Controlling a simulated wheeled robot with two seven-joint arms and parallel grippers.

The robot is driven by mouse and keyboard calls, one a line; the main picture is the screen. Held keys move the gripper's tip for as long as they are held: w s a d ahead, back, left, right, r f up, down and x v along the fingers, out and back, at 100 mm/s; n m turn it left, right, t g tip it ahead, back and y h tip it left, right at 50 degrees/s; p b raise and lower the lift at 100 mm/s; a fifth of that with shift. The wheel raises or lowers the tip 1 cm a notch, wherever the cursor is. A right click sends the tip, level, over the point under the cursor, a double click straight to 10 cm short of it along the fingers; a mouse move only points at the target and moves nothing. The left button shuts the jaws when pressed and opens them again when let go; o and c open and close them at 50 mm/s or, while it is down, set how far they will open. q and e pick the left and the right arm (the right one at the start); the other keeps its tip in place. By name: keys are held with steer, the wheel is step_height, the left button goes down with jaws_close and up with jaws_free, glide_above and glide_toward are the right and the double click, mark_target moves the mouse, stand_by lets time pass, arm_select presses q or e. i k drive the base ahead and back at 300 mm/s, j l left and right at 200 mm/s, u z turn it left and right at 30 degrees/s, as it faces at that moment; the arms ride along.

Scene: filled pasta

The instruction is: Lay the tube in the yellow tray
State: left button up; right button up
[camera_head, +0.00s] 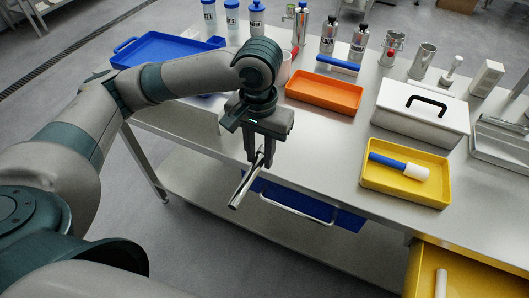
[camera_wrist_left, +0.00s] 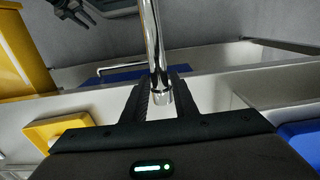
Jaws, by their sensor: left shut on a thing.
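My left gripper (camera_head: 257,155) is shut on a shiny metal tube (camera_head: 241,188). It holds the tube at one end, tilted, in front of the table's near edge. The wrist view shows the tube (camera_wrist_left: 154,40) between the fingers of the left gripper (camera_wrist_left: 160,98). The yellow tray (camera_head: 372,187) sits on the table to the right of the gripper, with a blue and white cylinder (camera_head: 398,165) lying in it. A corner of the tray also shows in the wrist view (camera_wrist_left: 38,130). A dark gripper-like shape (camera_wrist_left: 75,10), probably my right gripper, shows small at the top; its jaws are unclear.
An orange tray (camera_head: 325,93) and a white lidded box (camera_head: 420,110) stand behind the yellow tray. A blue tray (camera_head: 150,50) is at the far left. Bottles and canisters line the back. A yellow drawer (camera_head: 470,275) stands out below at right. Bare tabletop lies left of the yellow tray.

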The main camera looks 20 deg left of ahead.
mark_target(413, 188)
steer(key=i+j, duration=0.2)
steer(key=i, duration=0.15)
steer(key=i+j, duration=0.2)
steer(key=i, duration=0.15)
steer(key=z, duration=2)
